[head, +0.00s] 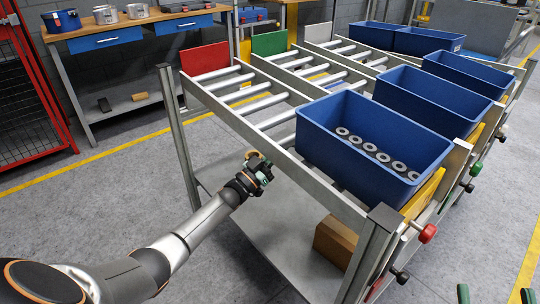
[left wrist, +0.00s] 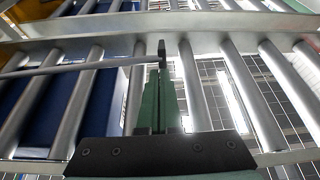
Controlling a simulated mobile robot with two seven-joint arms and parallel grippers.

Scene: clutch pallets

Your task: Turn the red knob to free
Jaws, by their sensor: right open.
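The red knob (head: 427,233) sticks out from the near end of the rack, on its right side, beside the nearest blue crate. Its marking and the direction it is turned to are too small to read. My right gripper (head: 495,294) shows only as two green fingertips at the bottom right edge, spread apart with nothing between them. It is below and right of the red knob, apart from it. My left gripper (head: 260,168) is by the left side of the roller rack, far from the knob. In the left wrist view its green fingers (left wrist: 155,100) look together below the rollers.
The nearest blue crate (head: 370,125) holds several grey discs and stands on the roller rack (head: 300,165). A green knob (head: 476,169) and black knobs (head: 402,276) lie near the red one. A cardboard box (head: 336,242) stands underneath. The floor at right is clear.

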